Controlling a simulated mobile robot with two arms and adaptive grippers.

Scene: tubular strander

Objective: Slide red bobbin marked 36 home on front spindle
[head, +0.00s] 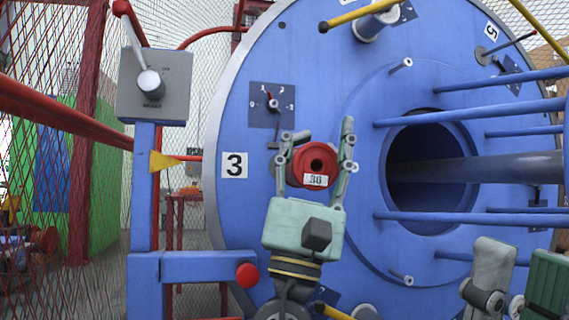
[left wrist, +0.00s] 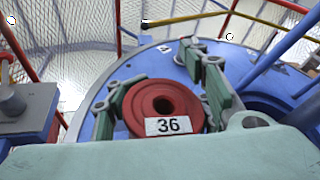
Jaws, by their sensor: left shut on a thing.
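The red bobbin (head: 301,163) is held in front of the big blue disc (head: 240,215), right of the number 3 plate. Its white label reads 36 in the left wrist view, where the bobbin (left wrist: 184,98) faces me with a dark, empty-looking centre hole. My left gripper (head: 317,145) is shut on the bobbin, one finger on each side. The front spindle is not visible; the bobbin may hide it, and I cannot tell whether they touch. Grey-green parts, apparently of my right gripper (head: 515,285), show at the lower right, cut off by the edge.
A blue post with a grey lever box (head: 170,85) stands left of the disc. Its low arm ends in a red button (head: 247,274). Blue rods (head: 470,115) and a grey shaft (head: 430,171) project at the right. Mesh fencing with red bars is at the left.

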